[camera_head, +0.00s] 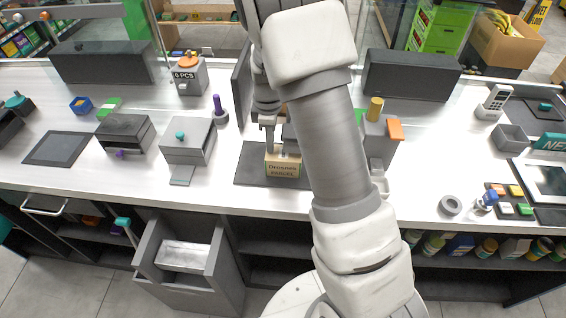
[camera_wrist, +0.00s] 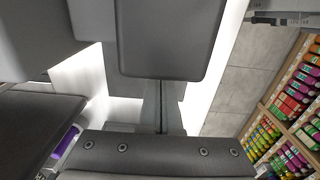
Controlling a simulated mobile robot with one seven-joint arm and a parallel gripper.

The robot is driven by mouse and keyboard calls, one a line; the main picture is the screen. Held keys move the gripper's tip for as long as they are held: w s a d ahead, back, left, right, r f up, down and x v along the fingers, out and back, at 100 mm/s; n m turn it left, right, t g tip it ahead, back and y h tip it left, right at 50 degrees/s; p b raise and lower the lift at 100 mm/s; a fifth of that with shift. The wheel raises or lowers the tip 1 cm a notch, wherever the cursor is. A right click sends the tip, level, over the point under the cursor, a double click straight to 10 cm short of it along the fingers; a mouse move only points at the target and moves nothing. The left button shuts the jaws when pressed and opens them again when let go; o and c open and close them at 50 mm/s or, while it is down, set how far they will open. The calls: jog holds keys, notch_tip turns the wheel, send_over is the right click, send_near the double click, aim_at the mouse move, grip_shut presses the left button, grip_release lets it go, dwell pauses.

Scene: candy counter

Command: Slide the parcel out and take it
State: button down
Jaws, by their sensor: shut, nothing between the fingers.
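The parcel (camera_head: 283,168) is a small tan box with dark lettering that includes the word "PARCEL". In the head view it sits at the front part of a dark mat (camera_head: 249,165) on the white counter. My gripper (camera_head: 269,147) points down at the parcel's top left and back; its fingers are shut with nothing between them. I cannot tell whether they touch the box. My arm hides the area behind and right of the parcel. In the wrist view the shut fingers (camera_wrist: 161,105) show behind a large grey block, and the parcel cannot be made out.
A tall dark panel (camera_head: 241,85) stands behind and left of the mat. A grey box with a teal knob (camera_head: 188,141) and a purple-handled tool (camera_head: 219,110) stand to the left. A grey dispenser with an orange part (camera_head: 380,140) stands right of my arm. An open drawer (camera_head: 186,255) juts out below.

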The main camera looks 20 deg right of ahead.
jog(key=shift+f+b, duration=0.4)
dwell(0.4)
jog(key=shift+w+a+p, duration=0.1)
jog(key=shift+w+a, duration=0.5)
jog(key=shift+a, duration=0.8)
jog(key=shift+w+a+p, duration=0.1)
jog(key=shift+w+a, duration=0.45)
jog(key=shift+a, duration=0.85)
jog(key=shift+w+a+p, duration=0.1)
jog(key=shift+w+a, duration=0.5)
jog(key=shift+a, duration=0.8)
jog(key=shift+r, duration=0.1)
jog(key=shift+r+p, duration=1.7)
jog(key=shift+r, duration=1.25)
